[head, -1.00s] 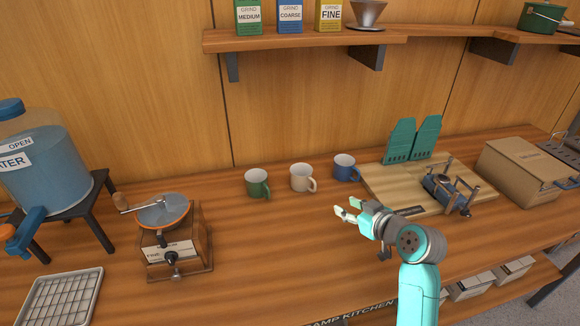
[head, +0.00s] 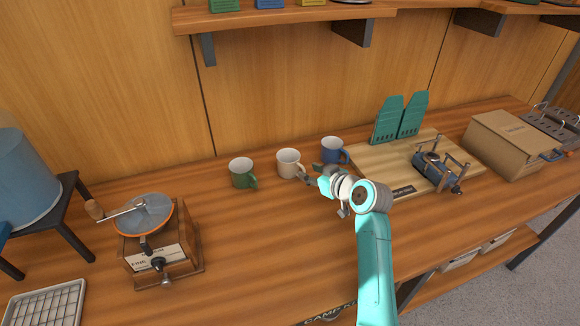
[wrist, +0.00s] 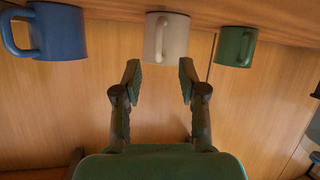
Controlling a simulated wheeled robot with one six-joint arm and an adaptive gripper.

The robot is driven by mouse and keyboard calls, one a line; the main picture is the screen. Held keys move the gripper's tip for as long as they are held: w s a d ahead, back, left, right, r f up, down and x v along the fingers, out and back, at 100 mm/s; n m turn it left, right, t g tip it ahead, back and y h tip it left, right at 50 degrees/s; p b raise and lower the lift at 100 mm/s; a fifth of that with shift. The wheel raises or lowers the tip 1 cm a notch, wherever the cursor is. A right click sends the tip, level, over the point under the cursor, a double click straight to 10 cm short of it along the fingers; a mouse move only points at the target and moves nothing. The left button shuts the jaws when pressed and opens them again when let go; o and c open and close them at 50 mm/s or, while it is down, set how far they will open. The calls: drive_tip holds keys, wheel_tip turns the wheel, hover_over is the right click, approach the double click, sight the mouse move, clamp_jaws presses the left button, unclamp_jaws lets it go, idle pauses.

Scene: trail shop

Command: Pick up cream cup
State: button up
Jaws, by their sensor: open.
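The cream cup (head: 288,163) stands upright on the wooden counter between the green cup (head: 241,173) and the blue cup (head: 332,150). Its handle points to the right, toward my gripper (head: 313,176). In the wrist view the picture is upside down, and the cream cup (wrist: 166,38) shows ahead of and between the two fingers of my gripper (wrist: 158,72). The fingers are apart with nothing between them. The green cup (wrist: 236,46) and the blue cup (wrist: 55,32) show to either side. In the head view my gripper is just right of the cream cup; I cannot tell whether it touches the handle.
A coffee grinder (head: 158,245) stands at the left, near a water tank (head: 22,180). A cutting board (head: 376,168) with a blue stove (head: 437,168) and a cardboard box (head: 505,143) are at the right. A shelf (head: 285,18) hangs above. The counter's front middle is clear.

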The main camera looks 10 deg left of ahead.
sight(303, 168)
drive_tip(key=x, duration=0.4)
drive_tip(key=shift+w, duration=0.1)
drive_tip(key=shift+c, duration=0.2)
clamp_jaws()
drive_tip(key=shift+r, duration=0.1)
